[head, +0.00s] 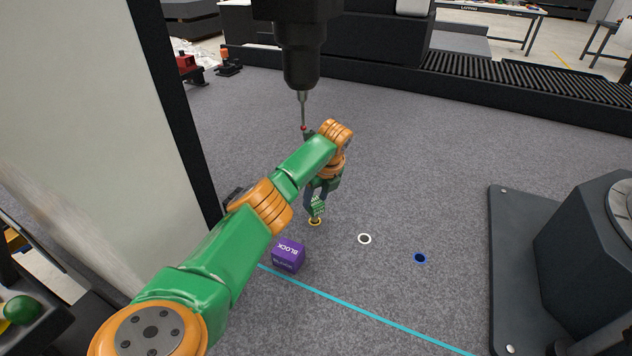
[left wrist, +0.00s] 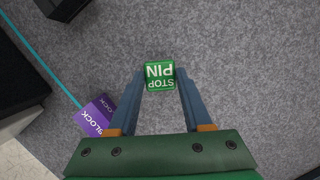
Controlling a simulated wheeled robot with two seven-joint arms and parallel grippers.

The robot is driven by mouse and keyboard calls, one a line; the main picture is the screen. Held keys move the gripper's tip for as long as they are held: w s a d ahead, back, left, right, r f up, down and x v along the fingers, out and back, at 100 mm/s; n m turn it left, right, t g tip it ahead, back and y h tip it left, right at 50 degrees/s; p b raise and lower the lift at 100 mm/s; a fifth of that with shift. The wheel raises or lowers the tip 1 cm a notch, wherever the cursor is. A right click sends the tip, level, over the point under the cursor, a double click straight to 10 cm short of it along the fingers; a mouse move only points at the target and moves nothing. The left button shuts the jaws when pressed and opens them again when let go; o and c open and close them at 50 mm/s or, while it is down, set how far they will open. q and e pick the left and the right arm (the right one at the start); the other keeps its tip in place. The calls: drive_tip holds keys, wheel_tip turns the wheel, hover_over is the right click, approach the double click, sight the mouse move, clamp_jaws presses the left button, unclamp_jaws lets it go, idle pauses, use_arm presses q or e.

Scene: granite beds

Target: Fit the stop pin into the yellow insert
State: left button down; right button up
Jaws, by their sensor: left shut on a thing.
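The green stop pin (head: 317,206), marked with white letters, is held upright between the fingertips of my left gripper (head: 318,199). In the left wrist view the top of the pin (left wrist: 160,76) reads STOP PIN, and the two blue fingers (left wrist: 160,80) are closed on its sides. The yellow insert (head: 315,222) is a small ring in the granite directly below the pin. The pin's lower end meets the ring in the head view; I cannot tell whether it is inside or just above. In the wrist view the pin hides the insert. My right gripper is not in view.
A purple block (head: 288,254) stands left of the insert, near a cyan line (head: 340,300). A white insert (head: 364,239) and a blue insert (head: 420,258) lie to the right. A dark probe column (head: 300,60) hangs behind my left arm. A black plate (head: 512,270) is at right.

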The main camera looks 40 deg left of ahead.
use_arm(q)
drive_tip(key=shift+f+b, duration=0.35)
drive_tip(key=shift+f, duration=0.25)
drive_tip(key=shift+c, duration=1.3)
unclamp_jaws()
drive_tip(key=p+v, duration=0.4)
drive_tip(key=p, duration=0.1)
drive_tip(key=shift+r+p, duration=0.35)
drive_tip(key=shift+r, duration=0.1)
drive_tip(key=shift+d+r, duration=0.1)
drive_tip(key=shift+d, duration=0.05)
